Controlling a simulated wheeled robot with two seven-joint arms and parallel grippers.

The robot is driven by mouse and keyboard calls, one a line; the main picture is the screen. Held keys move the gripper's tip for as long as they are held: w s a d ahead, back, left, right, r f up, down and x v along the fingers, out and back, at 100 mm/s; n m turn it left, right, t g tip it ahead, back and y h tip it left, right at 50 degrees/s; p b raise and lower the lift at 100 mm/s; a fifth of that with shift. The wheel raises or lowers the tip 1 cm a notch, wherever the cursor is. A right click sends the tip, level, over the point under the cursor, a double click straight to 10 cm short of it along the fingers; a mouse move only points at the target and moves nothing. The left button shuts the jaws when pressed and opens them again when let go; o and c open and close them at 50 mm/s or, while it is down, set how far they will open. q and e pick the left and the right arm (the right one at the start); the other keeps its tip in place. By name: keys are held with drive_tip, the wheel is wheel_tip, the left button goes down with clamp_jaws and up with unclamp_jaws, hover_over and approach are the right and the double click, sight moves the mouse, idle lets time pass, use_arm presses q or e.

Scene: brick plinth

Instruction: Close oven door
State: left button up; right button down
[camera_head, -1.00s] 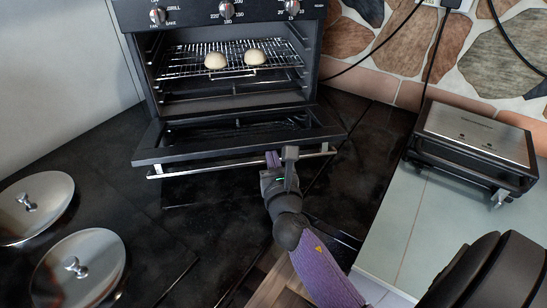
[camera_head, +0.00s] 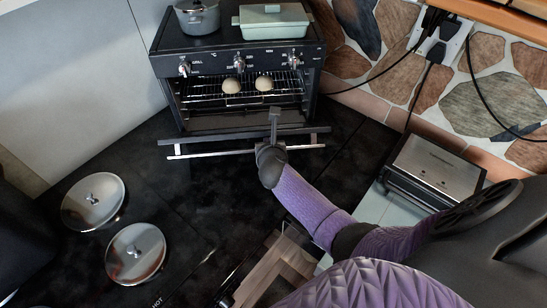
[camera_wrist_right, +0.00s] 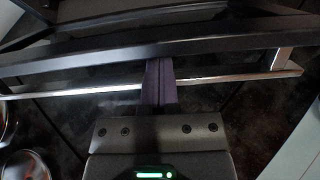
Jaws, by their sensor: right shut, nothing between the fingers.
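The black oven (camera_head: 313,85) stands at the back of the counter. Its door (camera_head: 215,139) is open, tipped out at the front, with a metal handle bar (camera_head: 210,153) along its edge. My right gripper (camera_head: 268,148) is at the middle of the door's front edge. In the right wrist view its purple fingers (camera_wrist_right: 158,75) are shut and empty, reaching across the handle bar (camera_wrist_right: 225,77) towards the dark door edge (camera_wrist_right: 100,46). I cannot tell whether they touch it. In the head view the fingertips are hidden by the gripper body. My left gripper is not in view.
Two pale buns (camera_head: 231,85) sit on the oven rack (camera_head: 205,97). A grey pot (camera_head: 198,17) and a green dish (camera_head: 272,22) stand on the oven. A toaster-like appliance (camera_head: 435,168) is at right; two round metal lids (camera_head: 93,201) are at left.

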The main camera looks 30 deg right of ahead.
drive_tip(key=w+r+p, duration=0.1)
drive_tip(key=w+d+r, duration=0.1)
drive_tip(key=r, duration=0.1)
drive_tip(key=w+r+p, duration=0.1)
drive_tip(key=r, duration=0.1)
drive_tip(key=shift+w+d+p, duration=0.35)
drive_tip(key=shift+d, duration=0.05)
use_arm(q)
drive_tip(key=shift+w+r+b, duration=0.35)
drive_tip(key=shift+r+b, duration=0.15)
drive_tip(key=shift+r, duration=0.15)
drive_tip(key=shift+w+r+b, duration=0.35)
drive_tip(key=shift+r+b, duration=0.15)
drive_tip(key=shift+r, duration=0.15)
use_arm(e)
drive_tip(key=w+d+r, duration=0.4)
drive_tip(key=w, duration=0.4)
drive_tip(key=shift+w, duration=0.2)
drive_tip(key=shift+r, duration=0.1)
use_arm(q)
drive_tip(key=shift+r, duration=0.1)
use_arm(e)
drive_tip(key=shift+r, duration=0.1)
